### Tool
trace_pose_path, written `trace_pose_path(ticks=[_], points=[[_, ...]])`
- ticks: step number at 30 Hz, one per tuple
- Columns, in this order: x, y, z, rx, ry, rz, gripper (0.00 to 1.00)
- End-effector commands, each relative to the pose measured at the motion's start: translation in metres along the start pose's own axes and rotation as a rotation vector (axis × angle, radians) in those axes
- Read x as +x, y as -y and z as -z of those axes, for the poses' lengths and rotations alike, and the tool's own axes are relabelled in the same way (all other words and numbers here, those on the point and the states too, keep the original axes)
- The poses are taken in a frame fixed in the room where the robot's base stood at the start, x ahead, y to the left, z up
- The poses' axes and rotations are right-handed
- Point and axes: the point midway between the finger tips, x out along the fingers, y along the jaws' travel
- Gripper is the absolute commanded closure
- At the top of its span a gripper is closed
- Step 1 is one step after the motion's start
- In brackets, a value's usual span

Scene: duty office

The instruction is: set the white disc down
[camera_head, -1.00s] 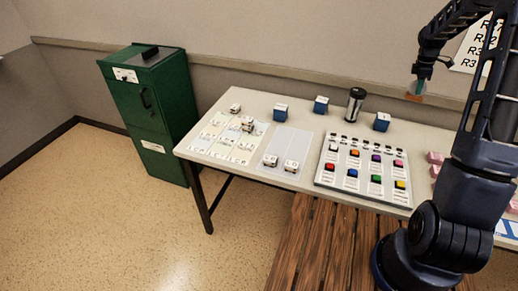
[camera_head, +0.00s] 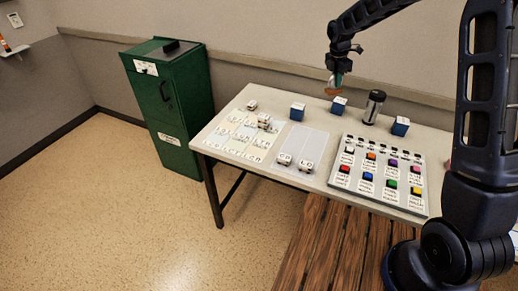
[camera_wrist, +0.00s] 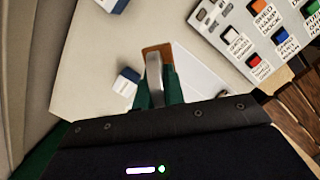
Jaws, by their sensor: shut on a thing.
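My gripper (camera_head: 336,86) is above the back part of the table, near the middle blue-and-white cube, in the head view. In the wrist view my gripper (camera_wrist: 158,88) has green fingers shut on a pale, round-ended thing (camera_wrist: 153,70), seen edge-on, which looks like the white disc. A brown-orange patch shows at the fingertips beside it. In the head view the held thing is too small to make out clearly. It is held up in the air, apart from the table top (camera_head: 240,98).
Blue-and-white cubes (camera_head: 297,112) (camera_head: 339,105) (camera_head: 400,126) and a dark cylinder (camera_head: 374,106) stand along the back. A button panel (camera_head: 346,180) lies at right. Lettered sheets with small white blocks (camera_head: 285,158) lie at left. A green cabinet (camera_head: 188,110) stands beside the table.

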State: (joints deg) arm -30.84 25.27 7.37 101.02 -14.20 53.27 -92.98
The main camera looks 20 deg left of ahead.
Motion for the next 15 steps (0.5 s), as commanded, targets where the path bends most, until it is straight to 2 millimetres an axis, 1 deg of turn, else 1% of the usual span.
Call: trace_pose_path(ticks=[1,5,6,8,9,11,12,14,15], points=[[-0.004,-0.006,0.024,-0.048,0.000,-0.008,1.00],[-0.013,-0.018,0.080,-0.166,0.001,-0.025,1.00],[-0.015,-0.021,0.097,-0.203,0.001,-0.031,1.00],[-0.019,-0.024,0.123,-0.257,0.001,-0.039,1.00],[-0.022,-0.025,0.140,-0.292,0.001,-0.045,1.00],[-0.026,-0.026,0.166,-0.347,0.002,-0.053,1.00],[-0.029,-0.027,0.184,-0.383,0.002,-0.059,1.00],[-0.033,-0.027,0.210,-0.437,0.003,-0.067,1.00],[-0.035,-0.026,0.227,-0.473,0.003,-0.073,1.00]])
